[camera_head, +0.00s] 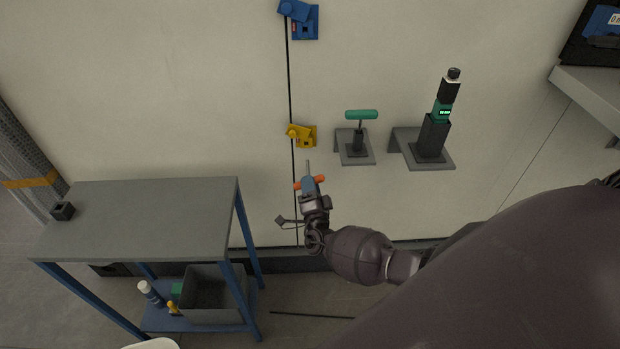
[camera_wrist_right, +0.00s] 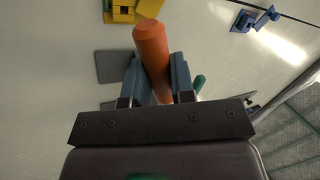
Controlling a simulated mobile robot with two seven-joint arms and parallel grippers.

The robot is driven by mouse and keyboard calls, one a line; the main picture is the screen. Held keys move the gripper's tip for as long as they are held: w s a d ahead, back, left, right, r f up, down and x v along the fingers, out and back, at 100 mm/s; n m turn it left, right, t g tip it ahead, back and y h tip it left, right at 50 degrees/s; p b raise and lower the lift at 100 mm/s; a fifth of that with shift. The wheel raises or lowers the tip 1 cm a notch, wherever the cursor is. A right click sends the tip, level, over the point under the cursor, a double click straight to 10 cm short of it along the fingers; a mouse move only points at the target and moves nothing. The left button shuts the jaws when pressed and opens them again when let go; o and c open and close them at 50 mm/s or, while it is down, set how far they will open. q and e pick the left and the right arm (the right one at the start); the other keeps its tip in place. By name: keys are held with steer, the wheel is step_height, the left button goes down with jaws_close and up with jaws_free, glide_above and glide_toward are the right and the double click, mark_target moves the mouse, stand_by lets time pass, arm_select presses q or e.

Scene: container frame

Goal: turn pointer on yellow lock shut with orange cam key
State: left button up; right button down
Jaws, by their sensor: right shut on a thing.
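The yellow lock (camera_head: 301,135) is mounted on the pale wall over a dark vertical seam. Part of it shows at the top of the right wrist view (camera_wrist_right: 138,9); its pointer is too small to read. My right gripper (camera_head: 311,187) is just below the lock in the head view, apart from it. It is shut on the orange cam key (camera_wrist_right: 152,55), whose orange handle sticks out on both sides of the fingers. The key's thin grey shaft (camera_head: 308,167) points up toward the lock. My left gripper is not in view.
A blue lock (camera_head: 303,22) is higher on the same seam. A green T-handled tool (camera_head: 361,115) and a black-green power tool (camera_head: 437,125) sit on grey wall brackets to the right. A grey-topped table (camera_head: 150,215) stands at the left. The wall around the yellow lock is clear.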

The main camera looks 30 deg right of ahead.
steer(key=s+a, duration=0.1)
steer(key=s+p, duration=0.1)
steer(key=s+a+p, duration=0.1)
steer(key=s, duration=0.1)
steer(key=shift+a, duration=0.3)
stand_by(0.3)
